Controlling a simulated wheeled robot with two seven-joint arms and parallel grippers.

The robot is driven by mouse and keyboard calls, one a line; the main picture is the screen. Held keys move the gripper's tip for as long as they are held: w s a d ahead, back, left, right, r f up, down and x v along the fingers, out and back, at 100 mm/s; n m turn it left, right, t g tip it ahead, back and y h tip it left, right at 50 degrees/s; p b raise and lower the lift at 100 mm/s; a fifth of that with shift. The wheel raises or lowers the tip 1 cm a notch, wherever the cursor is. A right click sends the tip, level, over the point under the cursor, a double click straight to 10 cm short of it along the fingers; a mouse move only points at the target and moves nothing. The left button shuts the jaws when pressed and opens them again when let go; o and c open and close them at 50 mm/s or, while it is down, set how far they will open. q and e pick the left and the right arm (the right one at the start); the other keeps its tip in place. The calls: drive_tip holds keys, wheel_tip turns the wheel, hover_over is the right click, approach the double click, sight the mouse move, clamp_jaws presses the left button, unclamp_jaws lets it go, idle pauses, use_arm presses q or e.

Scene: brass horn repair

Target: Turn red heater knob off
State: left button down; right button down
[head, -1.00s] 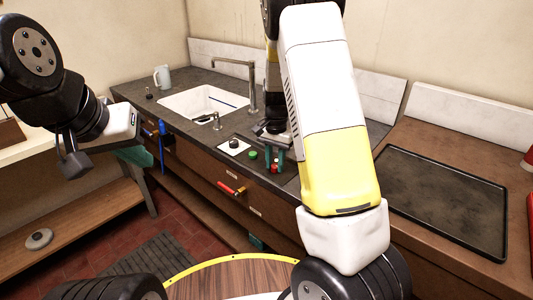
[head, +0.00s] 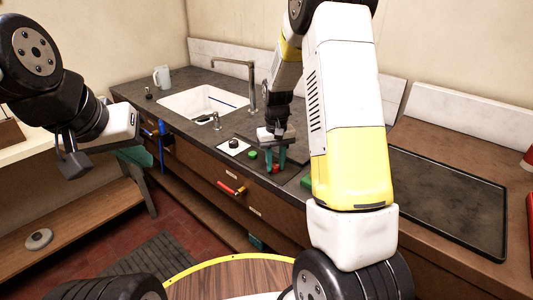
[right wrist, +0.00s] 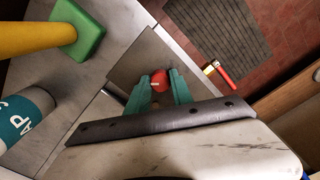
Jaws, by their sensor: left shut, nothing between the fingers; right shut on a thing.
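The red heater knob (head: 275,169) is at the front of the counter, right of a green knob (head: 253,155). In the right wrist view the red knob (right wrist: 160,78) shows a pale mark and sits between the teal fingertips. My right gripper (head: 275,164) reaches down from above and is shut on the red knob; the gripper also shows in the right wrist view (right wrist: 159,88). The exact contact is partly hidden by the fingers. My left gripper (head: 75,166) is shut and empty, at the left, well away from the counter.
A black knob (head: 234,144) on a white plate is left of the green one. A sink (head: 203,102) with a tap (head: 252,85) lies behind. A dark tray (head: 450,200) is at right. A green block (right wrist: 82,38) is near the right gripper.

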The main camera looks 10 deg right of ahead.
sight(276, 165)
drive_tip(key=n, duration=0.4)
drive_tip(key=shift+d, duration=0.1)
drive_tip(key=shift+w+n, duration=0.1)
drive_tip(key=shift+n, duration=2.1)
drive_tip(key=c, duration=1.1)
unclamp_jaws()
drive_tip(key=shift+r, duration=3.9)
